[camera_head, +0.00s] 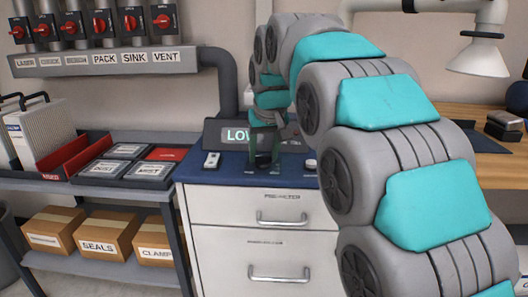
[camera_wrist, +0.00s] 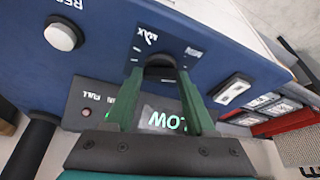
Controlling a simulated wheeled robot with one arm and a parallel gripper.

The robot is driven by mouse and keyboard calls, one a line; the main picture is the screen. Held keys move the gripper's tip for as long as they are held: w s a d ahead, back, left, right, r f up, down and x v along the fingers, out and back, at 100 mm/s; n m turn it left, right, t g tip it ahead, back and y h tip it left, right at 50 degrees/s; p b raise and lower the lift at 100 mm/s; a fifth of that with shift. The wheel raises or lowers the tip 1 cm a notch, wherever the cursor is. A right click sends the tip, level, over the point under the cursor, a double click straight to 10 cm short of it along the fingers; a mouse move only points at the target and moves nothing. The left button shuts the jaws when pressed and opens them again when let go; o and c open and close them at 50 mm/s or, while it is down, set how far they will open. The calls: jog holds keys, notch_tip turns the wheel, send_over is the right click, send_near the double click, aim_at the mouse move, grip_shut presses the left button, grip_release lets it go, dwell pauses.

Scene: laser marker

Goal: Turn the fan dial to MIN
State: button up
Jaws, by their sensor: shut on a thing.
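The fan dial (camera_wrist: 159,62) is a dark round knob on a dark label plate (camera_wrist: 165,42) on the blue counter top. My gripper (camera_wrist: 160,76) is shut on it, with a green finger on each side, in the wrist view. In the head view my gripper (camera_head: 264,150) points down at the counter and hides the dial. Behind it a dark display box (camera_head: 226,133) shows green letters starting "LOW", partly covered by my gripper. The display also shows in the wrist view (camera_wrist: 165,120).
A white rocker switch (camera_head: 212,160) lies left of my gripper, and a white round button (camera_head: 310,164) lies to its right. The button also shows in the wrist view (camera_wrist: 62,36). A shelf with trays (camera_head: 128,182) stands left. Red valve knobs (camera_head: 162,20) line the wall.

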jog(key=shift+w+d+n+g+y+b, duration=0.1)
jog(key=shift+n+g+y+b, duration=0.25)
jog(key=shift+n, duration=1.05)
jog(key=shift+w+d+n+g+y+b, duration=0.15)
jog(key=shift+n+y, duration=0.4)
jog(key=shift+n, duration=0.85)
grip_shut()
jog(key=shift+s, duration=0.1)
jog(key=o, duration=1.3)
grip_release()
jog(key=shift+r, duration=0.1)
jog(key=shift+v, duration=3.8)
jog(key=shift+s+d, duration=0.1)
